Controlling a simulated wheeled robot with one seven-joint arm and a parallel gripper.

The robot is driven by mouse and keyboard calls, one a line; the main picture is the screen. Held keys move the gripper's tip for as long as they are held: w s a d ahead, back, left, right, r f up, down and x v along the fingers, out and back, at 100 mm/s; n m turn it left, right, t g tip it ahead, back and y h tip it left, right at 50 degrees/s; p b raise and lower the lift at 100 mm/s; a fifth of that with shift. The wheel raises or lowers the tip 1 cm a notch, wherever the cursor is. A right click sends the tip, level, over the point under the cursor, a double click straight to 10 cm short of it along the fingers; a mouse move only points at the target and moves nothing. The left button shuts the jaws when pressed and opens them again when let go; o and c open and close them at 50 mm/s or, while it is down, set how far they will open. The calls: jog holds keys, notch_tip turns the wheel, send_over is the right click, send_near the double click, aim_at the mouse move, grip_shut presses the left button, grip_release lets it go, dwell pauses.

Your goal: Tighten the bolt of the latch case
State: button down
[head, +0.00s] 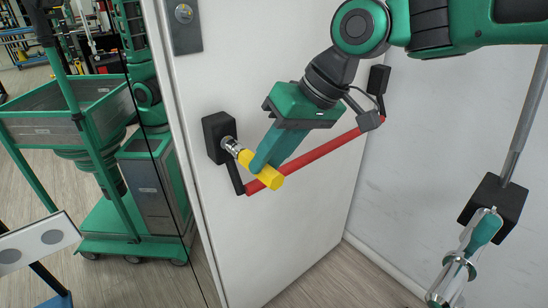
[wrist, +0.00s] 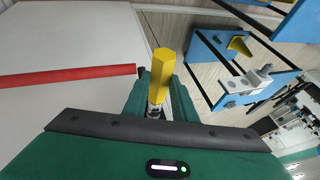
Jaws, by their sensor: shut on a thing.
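The latch case (head: 216,138) is a black box on the white door (head: 290,235), at the left end of a red push bar (head: 325,149). A yellow-handled driver (head: 264,175) with a shiny metal socket end points at the case's front. The socket's tip meets or nearly meets the case; contact is unclear. The bolt is hidden behind the socket. My gripper (head: 262,158) is shut on the driver's handle, in front of the bar's left end. In the wrist view, the yellow handle (wrist: 160,75) stands between the fingers, and the red bar (wrist: 70,75) lies to the left.
A second black bracket (head: 378,79) carries the bar's right end. A green cart (head: 130,210) stands left of the door. Blue stands (wrist: 225,65) show in the wrist view.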

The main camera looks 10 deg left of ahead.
jog(key=shift+w+a, duration=0.35)
jog(key=shift+a, duration=0.1)
jog(key=c, duration=2.4)
grip_release()
grip_shut()
jog(key=shift+d, duration=0.1)
